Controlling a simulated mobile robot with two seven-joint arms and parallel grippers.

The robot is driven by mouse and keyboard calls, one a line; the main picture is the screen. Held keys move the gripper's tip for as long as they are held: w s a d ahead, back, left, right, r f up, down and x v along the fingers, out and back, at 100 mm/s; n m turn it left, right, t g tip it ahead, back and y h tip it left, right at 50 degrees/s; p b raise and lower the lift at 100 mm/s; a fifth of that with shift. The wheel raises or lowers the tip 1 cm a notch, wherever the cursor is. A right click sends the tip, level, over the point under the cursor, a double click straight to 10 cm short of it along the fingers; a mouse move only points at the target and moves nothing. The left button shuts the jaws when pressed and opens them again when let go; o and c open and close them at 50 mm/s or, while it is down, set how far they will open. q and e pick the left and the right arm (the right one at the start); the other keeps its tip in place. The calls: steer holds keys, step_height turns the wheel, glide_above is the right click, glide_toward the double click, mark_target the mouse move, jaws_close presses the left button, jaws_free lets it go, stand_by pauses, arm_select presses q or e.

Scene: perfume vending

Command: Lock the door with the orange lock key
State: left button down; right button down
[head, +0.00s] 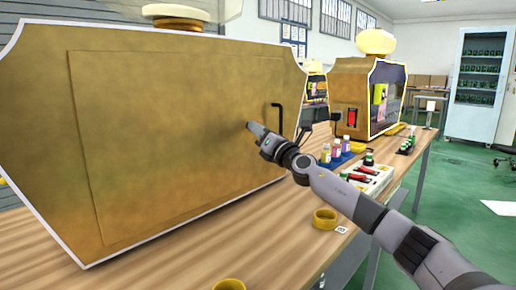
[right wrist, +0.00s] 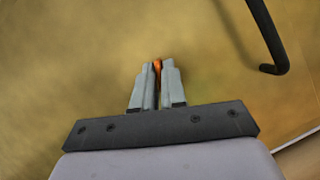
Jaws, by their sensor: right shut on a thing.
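The orange lock key (right wrist: 157,65) shows only as a small orange sliver between the fingertips of my right gripper (right wrist: 155,78) in the right wrist view. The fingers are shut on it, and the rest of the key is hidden. In the head view my right gripper (head: 251,127) points at the right part of the gold machine's door (head: 160,130), close to its surface. I cannot tell whether the key touches the door, and no keyhole shows. The door's black handle (head: 276,118) is just right of the gripper; it also shows in the right wrist view (right wrist: 266,35). My left gripper is out of view.
The machine stands on a wooden table (head: 290,220). Yellow rings (head: 325,218), a blue tray (head: 345,158) with small bottles and a white tray (head: 384,178) with red items lie right of it. A second gold machine (head: 350,95) stands behind.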

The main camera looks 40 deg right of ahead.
arm_select(q)
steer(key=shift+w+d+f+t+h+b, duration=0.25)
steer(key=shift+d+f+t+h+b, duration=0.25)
steer(key=shift+b, duration=1.85)
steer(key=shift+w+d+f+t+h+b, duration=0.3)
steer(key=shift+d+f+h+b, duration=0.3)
steer(key=shift+b, duration=1.7)
arm_select(e)
steer(key=shift+d+f+n+y, duration=0.1)
steer(key=shift+n+y, duration=0.9)
steer(key=shift+n, duration=0.95)
steer(key=shift+n+y, duration=1)
steer(key=shift+n, duration=0.95)
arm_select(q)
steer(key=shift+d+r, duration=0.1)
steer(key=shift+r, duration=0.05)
arm_select(e)
steer(key=c, duration=1.3)
jaws_free()
